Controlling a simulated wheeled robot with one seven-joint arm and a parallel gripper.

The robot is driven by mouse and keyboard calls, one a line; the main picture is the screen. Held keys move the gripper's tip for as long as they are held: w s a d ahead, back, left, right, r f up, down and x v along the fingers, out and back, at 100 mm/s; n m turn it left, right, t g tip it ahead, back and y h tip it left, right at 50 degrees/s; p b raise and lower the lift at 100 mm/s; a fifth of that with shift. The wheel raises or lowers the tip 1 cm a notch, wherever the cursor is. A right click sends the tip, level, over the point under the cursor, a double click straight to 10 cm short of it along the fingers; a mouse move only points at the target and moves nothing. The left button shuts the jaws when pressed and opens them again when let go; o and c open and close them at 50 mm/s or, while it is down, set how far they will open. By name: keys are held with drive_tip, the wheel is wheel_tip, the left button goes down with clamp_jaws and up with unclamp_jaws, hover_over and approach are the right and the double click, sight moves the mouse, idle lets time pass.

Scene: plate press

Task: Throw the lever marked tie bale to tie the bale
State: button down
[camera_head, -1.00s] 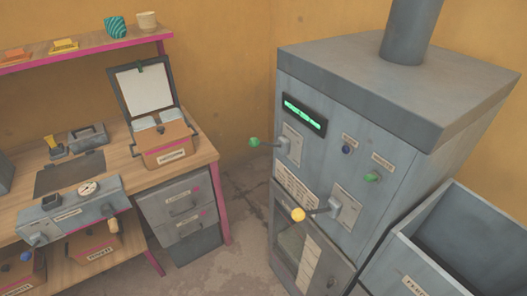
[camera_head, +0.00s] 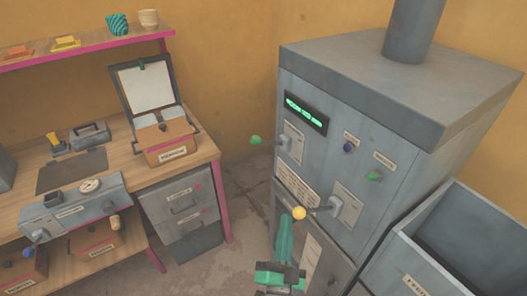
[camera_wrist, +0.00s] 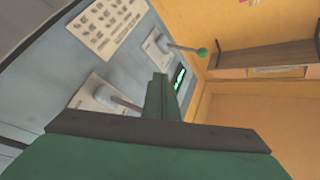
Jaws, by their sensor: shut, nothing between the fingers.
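The grey press cabinet (camera_head: 375,140) has two levers on its front. The upper lever ends in a green ball (camera_head: 256,140); the lower lever ends in a yellow ball (camera_head: 299,213). Both stick out from pale plates, and I cannot read which is marked tie bale. My green gripper (camera_head: 286,219) is shut and empty, with its fingers pointing up just left of the yellow ball; I cannot tell whether they touch. In the wrist view the shut fingers (camera_wrist: 160,82) cover the end of the lower lever (camera_wrist: 122,100), and the green ball (camera_wrist: 201,52) shows beyond.
A lit green display (camera_head: 304,113), a blue button (camera_head: 348,148) and a green knob (camera_head: 374,176) sit on the press front. A grey open bin (camera_head: 452,240) stands at right. A wooden workbench (camera_head: 110,175) with boxes stands at left, with bare floor between.

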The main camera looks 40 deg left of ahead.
sight(269, 142)
drive_tip(key=w+a+r+m+y, duration=0.1)
drive_tip(key=w+a+r+y, duration=0.1)
drive_tip(key=a+r, duration=0.6)
drive_tip(key=shift+w+a+r+y, duration=0.2)
drive_tip(key=shift+w+a+y, duration=0.1)
drive_tip(key=shift+a+y, duration=0.25)
drive_tip(key=x, duration=1)
drive_tip(key=shift+s+f, duration=0.1)
drive_tip(key=shift+f, duration=0.05)
